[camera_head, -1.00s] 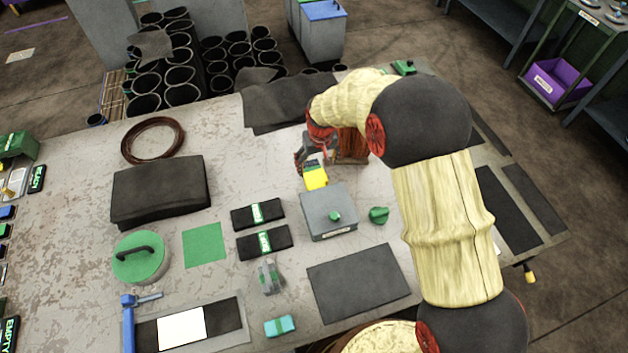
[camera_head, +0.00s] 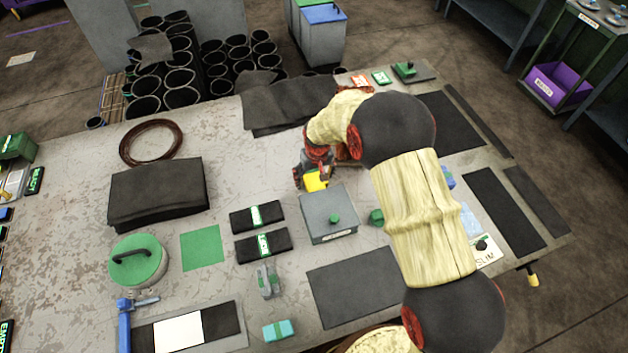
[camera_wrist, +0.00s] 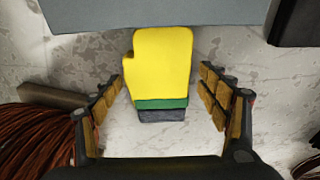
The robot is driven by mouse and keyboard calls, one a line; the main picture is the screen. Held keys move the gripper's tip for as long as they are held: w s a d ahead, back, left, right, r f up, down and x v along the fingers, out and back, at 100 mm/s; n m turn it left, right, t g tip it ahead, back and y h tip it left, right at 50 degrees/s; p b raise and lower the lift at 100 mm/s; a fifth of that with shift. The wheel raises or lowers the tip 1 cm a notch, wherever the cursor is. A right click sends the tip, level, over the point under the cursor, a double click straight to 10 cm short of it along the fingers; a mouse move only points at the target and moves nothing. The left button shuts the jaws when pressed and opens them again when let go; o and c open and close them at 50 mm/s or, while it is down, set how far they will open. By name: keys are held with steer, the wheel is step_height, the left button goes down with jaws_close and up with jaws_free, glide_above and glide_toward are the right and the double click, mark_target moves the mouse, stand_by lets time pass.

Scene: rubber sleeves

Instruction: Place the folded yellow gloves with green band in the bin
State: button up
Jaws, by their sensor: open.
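The folded yellow gloves (camera_wrist: 162,65) with a green band and a dark cuff lie flat on the table in the wrist view. In the head view the yellow gloves (camera_head: 315,181) are partly hidden by my gripper. My gripper (camera_wrist: 160,95) is open, with one finger on each side of the gloves and a gap on both sides. In the head view my gripper (camera_head: 312,172) is low over the gloves. I cannot tell which container is the bin; a purple bin (camera_head: 557,88) stands on a shelf at the far right.
A grey box (camera_head: 329,213) with a green knob stands just in front of the gloves. Reddish-brown strands (camera_wrist: 40,135) lie close to my gripper's left finger in the wrist view. Two black banded bundles (camera_head: 260,216) lie to the left. Bare table (camera_head: 235,160) shows left of the gloves.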

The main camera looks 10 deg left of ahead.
steer(key=shift+c, duration=0.9)
steer(key=c, duration=1.1)
steer(key=shift+r, duration=0.15)
steer(key=shift+c, duration=0.7)
